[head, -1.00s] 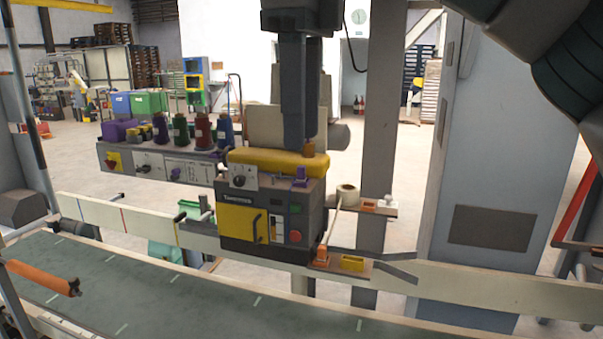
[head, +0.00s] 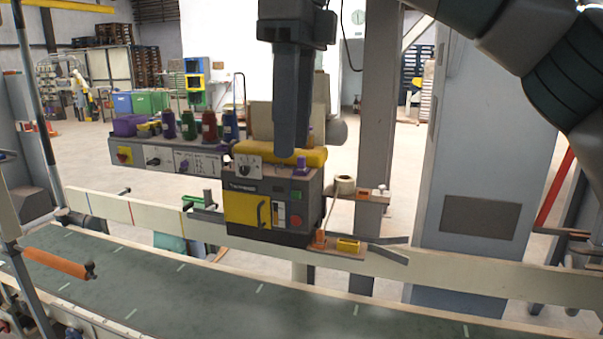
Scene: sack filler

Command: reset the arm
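My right gripper (head: 288,150) hangs into the head view from the top middle, dark grey and pointing down. It is seen nearly edge-on, so its finger gap cannot be made out. Its tip overlaps the yellow top of the machine (head: 247,212) in the picture; contact cannot be told, and I see nothing held. Links of my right arm (head: 525,60) fill the upper right corner. The link to the gripper is out of frame. My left gripper and arm are not in view.
A green conveyor belt (head: 210,287) with pale rails crosses the foreground. An orange roller (head: 57,263) is at left. Coloured spools (head: 209,126) stand behind the machine. A grey post (head: 378,130) and tall cabinet (head: 480,190) stand right. Open floor lies behind.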

